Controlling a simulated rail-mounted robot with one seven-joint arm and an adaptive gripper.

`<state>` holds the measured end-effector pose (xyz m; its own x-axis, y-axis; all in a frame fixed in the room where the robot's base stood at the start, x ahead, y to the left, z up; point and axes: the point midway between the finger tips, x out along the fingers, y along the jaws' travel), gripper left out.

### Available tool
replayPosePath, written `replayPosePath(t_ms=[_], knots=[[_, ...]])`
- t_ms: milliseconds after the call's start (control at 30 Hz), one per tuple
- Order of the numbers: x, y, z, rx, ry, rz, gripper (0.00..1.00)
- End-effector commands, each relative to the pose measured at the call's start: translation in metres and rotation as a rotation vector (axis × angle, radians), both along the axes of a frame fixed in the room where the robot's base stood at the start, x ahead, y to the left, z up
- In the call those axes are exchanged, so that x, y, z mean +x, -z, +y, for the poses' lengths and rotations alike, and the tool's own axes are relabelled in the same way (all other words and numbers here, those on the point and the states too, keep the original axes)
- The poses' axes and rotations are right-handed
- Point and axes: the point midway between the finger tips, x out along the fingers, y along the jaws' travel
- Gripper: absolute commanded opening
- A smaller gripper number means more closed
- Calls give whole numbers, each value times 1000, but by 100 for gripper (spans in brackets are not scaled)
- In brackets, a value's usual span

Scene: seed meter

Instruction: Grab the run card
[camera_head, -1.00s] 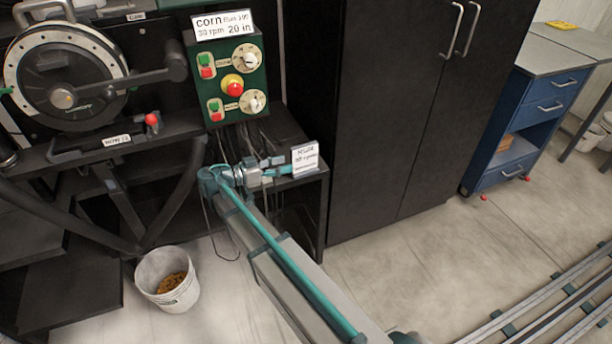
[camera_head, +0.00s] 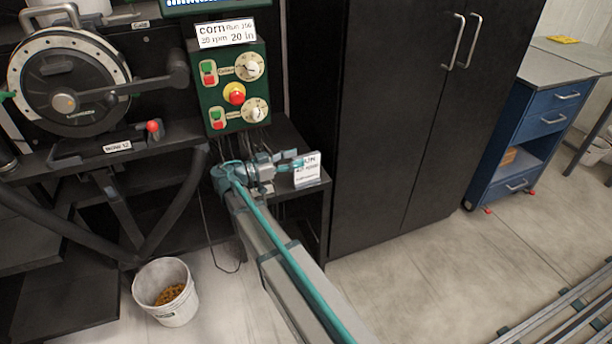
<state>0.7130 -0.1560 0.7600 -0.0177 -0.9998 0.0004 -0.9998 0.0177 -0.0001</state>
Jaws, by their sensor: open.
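A small white card (camera_head: 309,174) with dark print, its top line looking like "RUN", stands upright on the right end of a low black side table. My gripper (camera_head: 295,164) is open at the card's left side, with its teal fingertips by the card's upper left edge. I cannot tell whether the card is between the fingers or whether they touch it. A second white card (camera_head: 226,33), reading "corn", 20 in and a run number, stands on top of the green control box (camera_head: 236,100).
The black side table (camera_head: 290,136) sits beside a tall black cabinet (camera_head: 385,110) on the right. The seed meter (camera_head: 75,80) with its round disc is at the left. A white bucket (camera_head: 168,308) of seed stands on the floor. Rails (camera_head: 570,310) run at lower right.

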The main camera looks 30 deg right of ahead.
Motion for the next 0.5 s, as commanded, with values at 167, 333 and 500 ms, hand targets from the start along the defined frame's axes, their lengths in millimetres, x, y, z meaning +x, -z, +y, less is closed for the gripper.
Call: replayPosePath(t_ms=[167, 333, 500], knots=[[0, 3, -23, 0, 2, 1, 48], [0, 3, -43, 0, 2, 1, 48], [0, 3, -46, 0, 0, 0, 48]])
